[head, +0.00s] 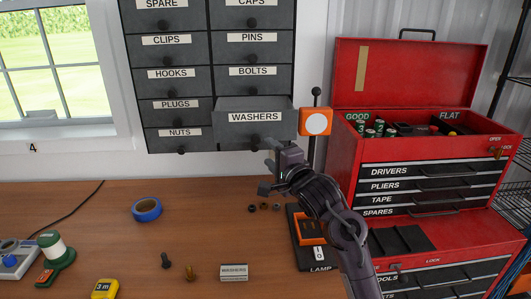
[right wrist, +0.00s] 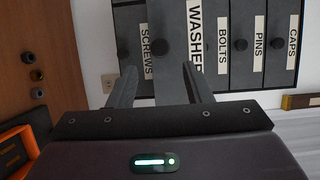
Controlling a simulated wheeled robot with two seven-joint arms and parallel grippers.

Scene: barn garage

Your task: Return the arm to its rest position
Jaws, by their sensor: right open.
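My right gripper (head: 270,168) is open and empty, in front of the grey drawer cabinet (head: 171,133) and above the wooden workbench. Its two fingers also show apart in the right wrist view (right wrist: 158,88), with nothing between them. The drawer labelled WASHERS (head: 252,131) stands pulled out a little, just above the gripper in the head view. The WASHERS label (right wrist: 194,40) shows beyond the fingers in the right wrist view. My right arm reaches up from the lower right of the head view. My left gripper is not in view.
The red tool chest (head: 365,160) stands open close to the right of my arm. The bench (head: 110,215) holds blue tape (head: 147,209), a yellow tape measure (head: 105,289), bolts (head: 189,273), a washers box (head: 234,272) and small nuts (head: 264,206). An orange-bordered LAMP panel (head: 304,240) lies beside the arm.

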